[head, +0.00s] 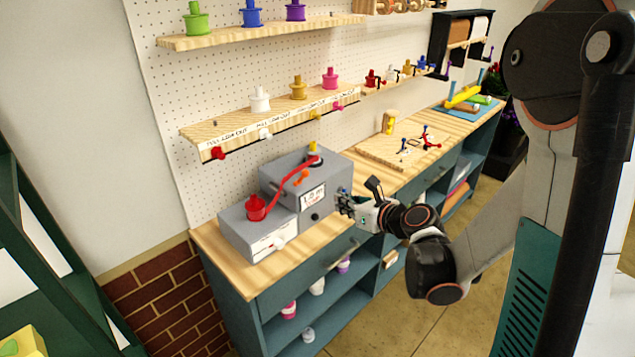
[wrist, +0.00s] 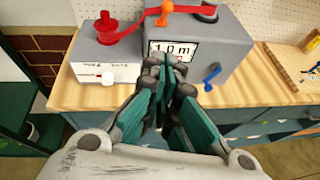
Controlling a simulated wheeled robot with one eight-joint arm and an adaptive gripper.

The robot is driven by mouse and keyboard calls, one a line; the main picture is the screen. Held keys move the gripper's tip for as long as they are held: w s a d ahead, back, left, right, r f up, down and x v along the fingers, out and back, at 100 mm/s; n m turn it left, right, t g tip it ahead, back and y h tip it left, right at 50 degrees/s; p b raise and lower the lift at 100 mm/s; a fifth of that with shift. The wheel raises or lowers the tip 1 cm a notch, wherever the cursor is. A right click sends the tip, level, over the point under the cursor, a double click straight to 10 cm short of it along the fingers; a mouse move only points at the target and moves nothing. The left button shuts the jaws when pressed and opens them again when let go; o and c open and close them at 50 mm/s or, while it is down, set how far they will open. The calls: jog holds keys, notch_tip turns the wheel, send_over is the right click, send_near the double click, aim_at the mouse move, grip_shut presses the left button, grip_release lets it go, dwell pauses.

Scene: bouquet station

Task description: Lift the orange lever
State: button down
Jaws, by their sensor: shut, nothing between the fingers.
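The orange lever (head: 301,177) sits on top of the taller grey box (head: 285,173), near its front left edge, beside the red ribbon. My gripper (head: 345,204) is in front of the box's right part in the head view. In the wrist view its fingers (wrist: 168,80) are shut and empty, below the lever and apart from it. They cover part of the box's front.
A red spool (head: 256,207) stands on the lower grey box (head: 240,232), its ribbon (head: 287,187) running up to the taller box. A blue lever (wrist: 212,74) is right of my fingers. Shelves with coloured spools hang behind.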

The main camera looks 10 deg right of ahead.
jog(key=shift+w+a+f, duration=0.1)
jog(key=w+r+b+x, duration=0.1)
jog(key=r+x, duration=0.1)
jog(key=x, duration=1)
jog(key=shift+w+r, duration=0.2)
jog(key=shift+w, duration=0.1)
